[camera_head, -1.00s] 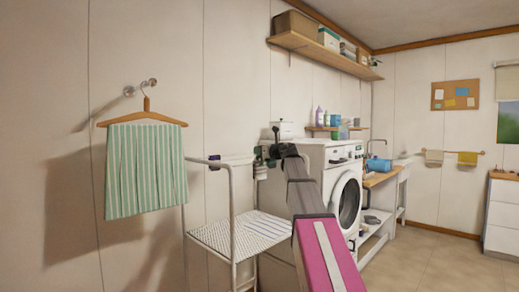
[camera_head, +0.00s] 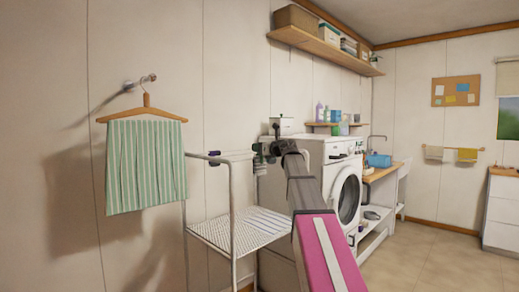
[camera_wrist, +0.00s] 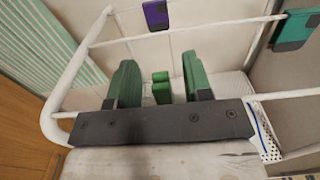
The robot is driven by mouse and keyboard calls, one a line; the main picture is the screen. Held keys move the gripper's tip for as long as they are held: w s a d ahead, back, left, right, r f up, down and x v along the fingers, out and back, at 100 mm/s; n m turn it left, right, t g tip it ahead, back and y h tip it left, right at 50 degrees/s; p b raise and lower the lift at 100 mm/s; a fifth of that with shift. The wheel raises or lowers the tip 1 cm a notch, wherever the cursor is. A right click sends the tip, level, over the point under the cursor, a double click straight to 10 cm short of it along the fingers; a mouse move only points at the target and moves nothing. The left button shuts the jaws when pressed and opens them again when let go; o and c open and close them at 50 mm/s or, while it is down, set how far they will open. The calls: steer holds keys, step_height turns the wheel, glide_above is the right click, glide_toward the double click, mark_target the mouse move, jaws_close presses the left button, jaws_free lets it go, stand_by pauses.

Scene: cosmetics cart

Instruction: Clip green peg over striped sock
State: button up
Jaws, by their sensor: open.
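In the wrist view my gripper (camera_wrist: 160,63) is open, with one dark green finger on each side. A small green two-pronged peg (camera_wrist: 161,88) shows in the gap between the fingers, with space on both sides. A purple peg (camera_wrist: 156,14) sits on the white rail beyond, and a teal peg (camera_wrist: 291,31) is on the rail at the right. In the head view my gripper (camera_head: 262,152) is at the top of the drying rack. A small pale hanging item (camera_head: 261,169) shows just below it; I cannot tell whether it is the striped sock.
The white drying rack (camera_head: 233,205) has a wire lower shelf. A green striped towel (camera_head: 146,165) hangs on a wooden hanger (camera_head: 147,115) to its left. The washing machine (camera_head: 335,165) stands at the right, close to my arm. Open floor (camera_head: 430,260) lies farther right.

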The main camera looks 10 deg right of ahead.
steer(key=v, duration=1.1)
steer(key=s+d+f+m+h, duration=0.1)
steer(key=d+f+m+h, duration=0.2)
steer(key=f+m+h, duration=1)
steer(key=s+d+f+m+h, duration=0.2)
steer(key=f+m+h, duration=0.1)
steer(key=f+m, duration=1.85)
steer(key=s+a+f+m+g+y, duration=0.15)
steer(key=s+f+g, duration=0.35)
steer(key=f, duration=0.5)
steer(key=s+a+f+m+g+y, duration=0.1)
steer(key=s+a+f+m+g, duration=0.2)
steer(key=s+f, duration=0.45)
steer(key=s+a+f+m+g+y, duration=0.3)
steer(key=s+a+f+g, duration=0.3)
steer(key=s+f, duration=0.5)
steer(key=shift+s+a+f+m+g, duration=0.35)
steer(key=shift+s+a+m, duration=0.25)
steer(key=shift+s, duration=0.3)
steer(key=shift+d, duration=0.1)
